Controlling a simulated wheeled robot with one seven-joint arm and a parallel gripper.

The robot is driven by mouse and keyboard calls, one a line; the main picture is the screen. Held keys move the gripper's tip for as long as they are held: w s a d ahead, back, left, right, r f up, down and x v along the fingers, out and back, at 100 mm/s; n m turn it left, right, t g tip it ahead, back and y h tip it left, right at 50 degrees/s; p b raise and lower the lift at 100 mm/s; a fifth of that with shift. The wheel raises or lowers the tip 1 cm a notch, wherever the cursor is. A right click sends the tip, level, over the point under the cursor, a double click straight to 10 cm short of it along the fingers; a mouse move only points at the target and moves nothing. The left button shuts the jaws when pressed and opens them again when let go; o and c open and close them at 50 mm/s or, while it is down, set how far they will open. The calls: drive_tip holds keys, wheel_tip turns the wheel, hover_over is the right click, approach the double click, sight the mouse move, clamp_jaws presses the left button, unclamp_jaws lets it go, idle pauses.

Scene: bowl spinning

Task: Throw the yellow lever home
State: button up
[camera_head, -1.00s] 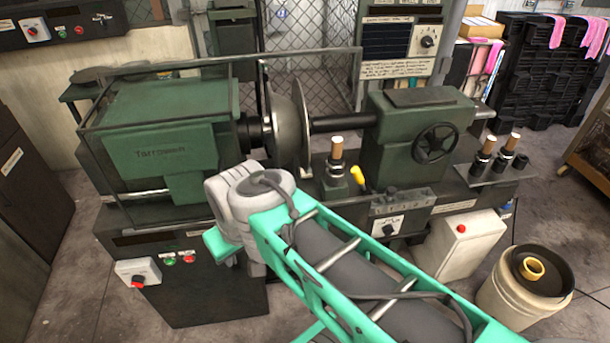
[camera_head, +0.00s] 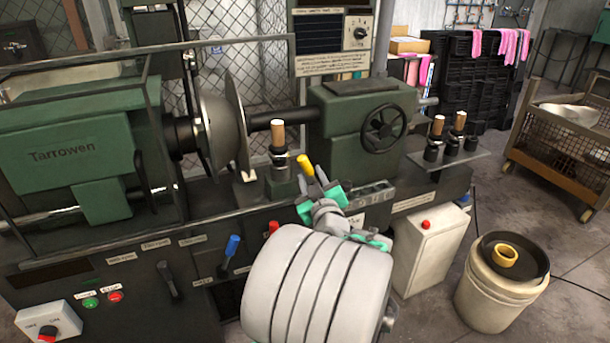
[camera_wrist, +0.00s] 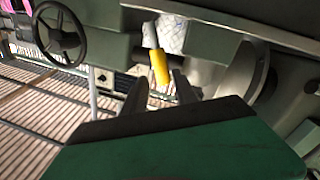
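The yellow lever (camera_head: 306,166) has a bright yellow grip. It stands at the front of the green machine, just right of a wooden-handled tool post. In the wrist view the yellow lever (camera_wrist: 160,68) hangs ahead, with its end between the fingertips in the picture. My gripper (camera_head: 314,184) is just below and beside the lever in the head view. In the wrist view my gripper (camera_wrist: 160,79) has its two dark fingers apart, one on each side of the lever's end. I cannot tell whether a finger touches it. My wrist hides part of the machine's front.
A blue-handled lever (camera_head: 232,246) and a red-handled lever (camera_head: 273,228) stand left of my wrist. A spinning-lathe disc (camera_head: 220,125) is at the left, a handwheel (camera_head: 384,130) at the right. A white box (camera_head: 428,250) and a bucket (camera_head: 500,295) stand at the lower right.

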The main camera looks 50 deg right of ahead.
sight(306, 167)
drive_tip(key=x, duration=0.7)
drive_tip(key=shift+a+p, duration=0.15)
drive_tip(key=shift+p, duration=0.25)
clamp_jaws()
idle(0.8)
